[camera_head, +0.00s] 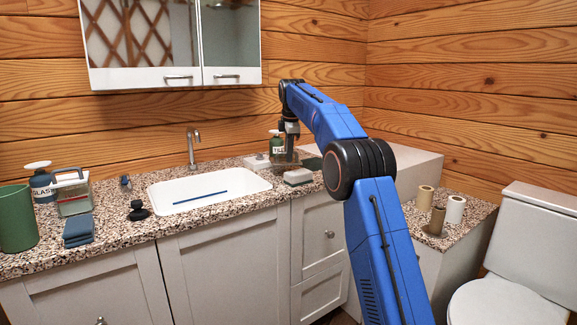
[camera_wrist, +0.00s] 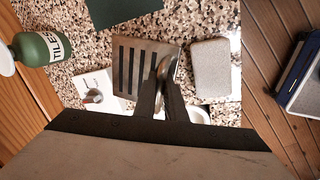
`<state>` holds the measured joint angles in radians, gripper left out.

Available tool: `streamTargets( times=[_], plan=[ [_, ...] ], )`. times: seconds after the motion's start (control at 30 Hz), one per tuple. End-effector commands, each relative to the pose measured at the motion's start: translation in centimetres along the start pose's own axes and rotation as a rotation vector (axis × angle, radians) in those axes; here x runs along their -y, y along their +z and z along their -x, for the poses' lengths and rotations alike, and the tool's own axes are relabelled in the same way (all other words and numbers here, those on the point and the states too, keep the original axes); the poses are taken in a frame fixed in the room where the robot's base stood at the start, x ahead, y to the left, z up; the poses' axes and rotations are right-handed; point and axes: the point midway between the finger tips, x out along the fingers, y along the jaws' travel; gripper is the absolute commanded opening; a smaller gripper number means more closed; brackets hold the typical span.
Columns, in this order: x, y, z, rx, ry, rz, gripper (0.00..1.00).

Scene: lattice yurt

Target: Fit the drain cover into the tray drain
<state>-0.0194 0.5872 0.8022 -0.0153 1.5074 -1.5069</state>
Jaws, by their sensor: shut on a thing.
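A square metal plate with dark slots, which looks like the drain cover (camera_wrist: 128,78), shows in the wrist view over the speckled counter. My gripper (camera_wrist: 164,80) is shut at its right side, on a shiny metal piece (camera_wrist: 168,66) that looks like part of the cover. The fingers hide part of this grip. In the head view my gripper (camera_head: 289,136) points down at the counter's back right, and a greyish plate (camera_head: 284,158) shows just below it. I cannot make out the tray drain for certain. I cannot tell whether the plate touches the counter.
A green TILE bottle (camera_head: 275,144) stands beside my gripper. A pale block (camera_head: 298,177) lies close by, and a white piece with a knob (camera_wrist: 96,88) is near the plate. The sink (camera_head: 210,189) is to the left. Paper rolls (camera_head: 455,209) stand on the right-hand counter.

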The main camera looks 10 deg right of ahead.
Motion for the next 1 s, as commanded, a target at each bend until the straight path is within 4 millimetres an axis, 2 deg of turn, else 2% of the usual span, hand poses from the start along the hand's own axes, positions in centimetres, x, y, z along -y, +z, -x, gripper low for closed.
streamTargets(
  times=[0.17, 0.43, 0.7, 0.73, 0.8, 1.0],
  plan=[
    [0.3, 0.0, -1.1, 0.0, 0.001, 0.0, 0.0],
    [1.1, 0.0, -4.2, 0.001, 0.0, -0.001, 0.0],
    [1.1, 0.0, -4.5, 0.001, 0.002, -0.001, 0.0],
    [1.1, 0.0, -4.5, 0.001, 0.001, -0.001, 0.17],
    [1.1, 0.0, -4.5, 0.001, 0.001, -0.001, 0.29],
    [1.1, 0.0, -4.5, 0.001, 0.001, -0.001, 0.29]
  ],
)
